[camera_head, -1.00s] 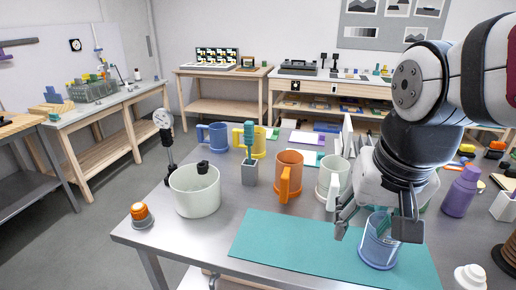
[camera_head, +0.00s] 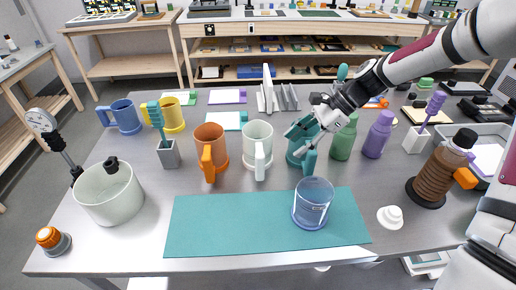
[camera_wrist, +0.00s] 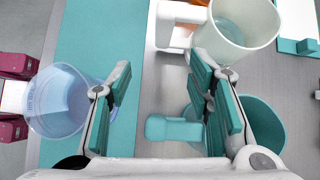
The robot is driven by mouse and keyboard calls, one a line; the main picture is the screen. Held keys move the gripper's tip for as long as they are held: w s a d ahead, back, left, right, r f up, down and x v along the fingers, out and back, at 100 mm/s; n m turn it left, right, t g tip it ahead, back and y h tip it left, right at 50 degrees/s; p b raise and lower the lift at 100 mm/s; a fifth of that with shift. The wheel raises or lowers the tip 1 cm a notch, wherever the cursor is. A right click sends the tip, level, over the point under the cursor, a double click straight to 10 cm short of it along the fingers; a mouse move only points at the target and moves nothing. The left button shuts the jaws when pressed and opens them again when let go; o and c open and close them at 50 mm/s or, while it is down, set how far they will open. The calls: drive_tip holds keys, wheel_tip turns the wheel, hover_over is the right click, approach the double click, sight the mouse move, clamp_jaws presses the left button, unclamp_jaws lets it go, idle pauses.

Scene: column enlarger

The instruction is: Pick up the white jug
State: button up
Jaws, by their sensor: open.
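The white jug (camera_head: 257,142) stands upright on the grey table behind the teal mat, its handle towards the front. It sits between an orange jug (camera_head: 210,146) and a teal jug (camera_head: 298,152). My gripper (camera_head: 322,116) is over the teal jug, to the right of the white jug and apart from it, partly covering the teal jug. In the wrist view my gripper (camera_wrist: 162,90) is open with nothing between its fingers. There the white jug (camera_wrist: 236,22) is at the top right, its handle pointing left. The teal jug (camera_wrist: 262,125) is partly behind the right finger.
A clear blue cup (camera_head: 313,204) stands on the teal mat (camera_head: 225,225) in front. A green bottle (camera_head: 343,140) and a purple bottle (camera_head: 377,136) stand to the right. White upright plates (camera_head: 268,92) are behind the white jug. The mat's left part is clear.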

sight(262, 167)
drive_tip(key=shift+m+y, duration=0.4)
drive_tip(key=shift+m, duration=0.2)
drive_tip(key=p+x, duration=0.2)
drive_tip(key=x, duration=1.1)
drive_tip(key=shift+w+r, duration=0.1)
drive_tip(key=shift+w+a+f, duration=0.1)
drive_tip(key=shift+a+f, duration=0.25)
drive_tip(key=shift+f, duration=0.1)
clamp_jaws()
